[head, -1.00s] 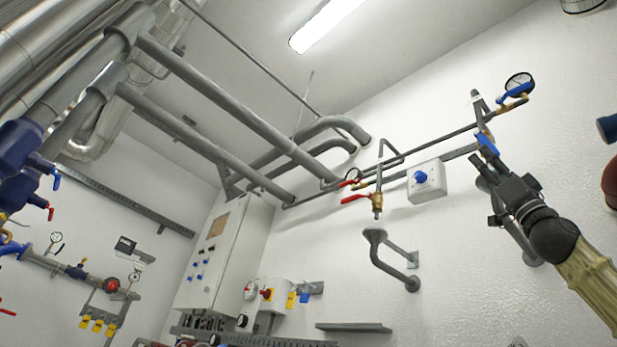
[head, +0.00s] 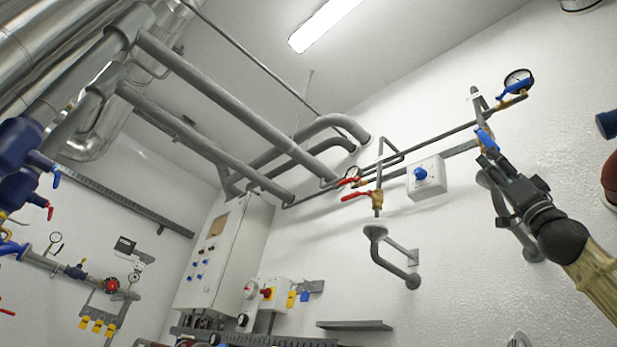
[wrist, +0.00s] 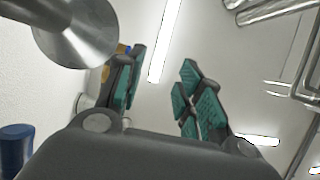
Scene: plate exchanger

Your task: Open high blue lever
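One blue lever (head: 487,139) is on the grey pipe high on the right wall, just beyond my gripper's tips. Another blue lever (head: 514,88) is higher, beside a round gauge, above my gripper. My gripper (head: 486,163) points up towards the nearer lever; whether it touches it cannot be told. In the wrist view my gripper (wrist: 158,85) has its two teal-padded fingers apart, with nothing between them. A small blue and orange part (wrist: 124,49) shows behind the left finger, mostly hidden.
Two red levers (head: 356,195) and a white box with a blue knob (head: 426,178) are left of my gripper. A bent grey pipe (head: 393,262) juts from the wall below. In the wrist view a metal cone (wrist: 75,30) is close to the left finger.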

